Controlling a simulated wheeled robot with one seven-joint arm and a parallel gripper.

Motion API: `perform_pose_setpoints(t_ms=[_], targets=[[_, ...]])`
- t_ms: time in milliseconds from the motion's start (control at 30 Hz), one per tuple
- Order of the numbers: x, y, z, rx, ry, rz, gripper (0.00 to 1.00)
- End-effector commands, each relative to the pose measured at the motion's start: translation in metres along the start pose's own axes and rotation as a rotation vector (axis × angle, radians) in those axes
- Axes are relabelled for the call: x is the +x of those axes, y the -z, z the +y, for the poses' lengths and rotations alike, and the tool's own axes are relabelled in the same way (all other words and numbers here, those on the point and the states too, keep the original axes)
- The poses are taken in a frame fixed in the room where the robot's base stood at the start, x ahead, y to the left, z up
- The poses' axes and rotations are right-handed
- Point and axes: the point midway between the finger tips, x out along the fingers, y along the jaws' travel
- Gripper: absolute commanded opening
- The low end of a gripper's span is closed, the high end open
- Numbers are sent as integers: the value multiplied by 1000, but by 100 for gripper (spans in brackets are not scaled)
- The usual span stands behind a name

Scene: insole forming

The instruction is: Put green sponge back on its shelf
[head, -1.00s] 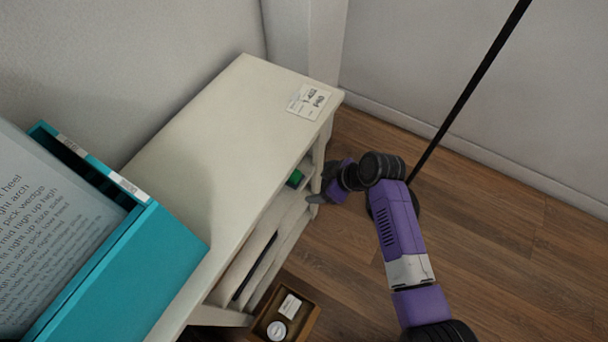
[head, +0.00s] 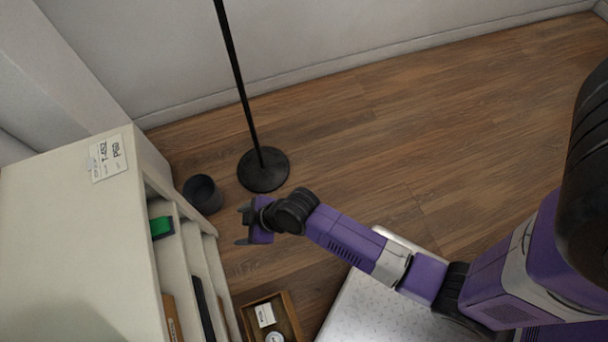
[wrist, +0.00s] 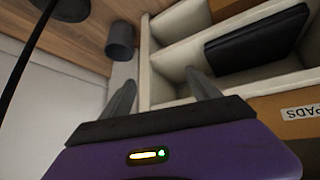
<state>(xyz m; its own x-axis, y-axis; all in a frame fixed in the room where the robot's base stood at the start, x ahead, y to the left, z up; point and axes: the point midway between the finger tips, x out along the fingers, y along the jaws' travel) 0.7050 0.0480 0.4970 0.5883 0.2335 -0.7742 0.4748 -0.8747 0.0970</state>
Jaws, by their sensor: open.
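The green sponge (head: 161,227) sits in an upper compartment of the white shelf unit (head: 140,267), near its far end, in the head view. My gripper (head: 241,226) is open and empty, out in front of the shelf unit and apart from the sponge. In the wrist view my gripper's two fingers (wrist: 165,95) are spread with nothing between them, facing the shelf compartments. The sponge cannot be made out in the wrist view.
A black cup-like bin (head: 203,194) and a pole's round base (head: 263,169) stand on the floor beyond my gripper. A wooden box (head: 289,312) is below the shelf's front. A dark flat item (wrist: 258,40) lies in a compartment. The floor at right is open.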

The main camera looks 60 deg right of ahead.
Motion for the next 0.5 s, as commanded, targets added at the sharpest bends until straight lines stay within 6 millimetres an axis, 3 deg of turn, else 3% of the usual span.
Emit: perform_pose_setpoints(t_ms=[33, 200, 333, 500], targets=[[-17, -17, -8, 32, -35, 14, 71], [-77, -45, -19, 132, -161, 100, 71], [-133, -54, -26, 197, -240, 182, 71], [-215, -50, -33, 266, -318, 307, 71]])
